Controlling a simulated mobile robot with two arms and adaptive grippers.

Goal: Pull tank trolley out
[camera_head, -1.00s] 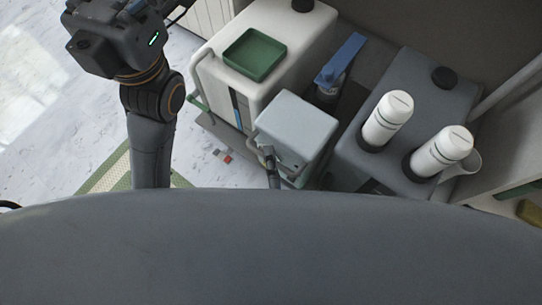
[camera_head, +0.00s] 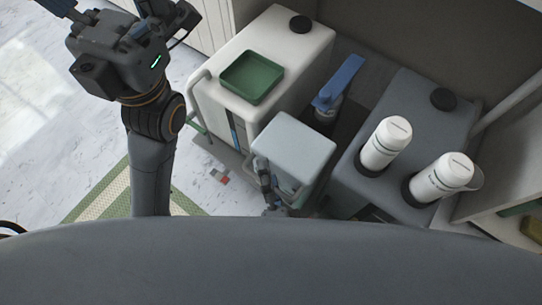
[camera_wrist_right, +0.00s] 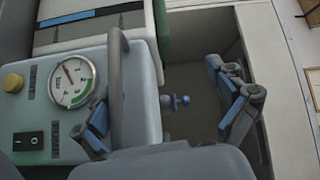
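The white tank (camera_head: 290,55), with a green tray (camera_head: 252,77) and black cap on top, stands on a low grey base. A smaller box (camera_head: 295,145) with a pale grey top stands right in front of it. In the right wrist view this box shows a gauge (camera_wrist_right: 72,84), a yellow knob, a switch and an upright grey handle (camera_wrist_right: 119,80). My right gripper (camera_wrist_right: 158,92) is open, with the handle between its fingers, nearer the left finger; contact is unclear. My left gripper (camera_head: 115,12) is empty at the upper left, its fingers spread and partly cut off.
A dark grey tank (camera_head: 415,120) with two white cylinders (camera_head: 385,143) stands to the right. A blue-handled item (camera_head: 340,82) stands behind the box. Pale floor (camera_head: 60,120) is open at the left, with a green mat (camera_head: 115,190).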

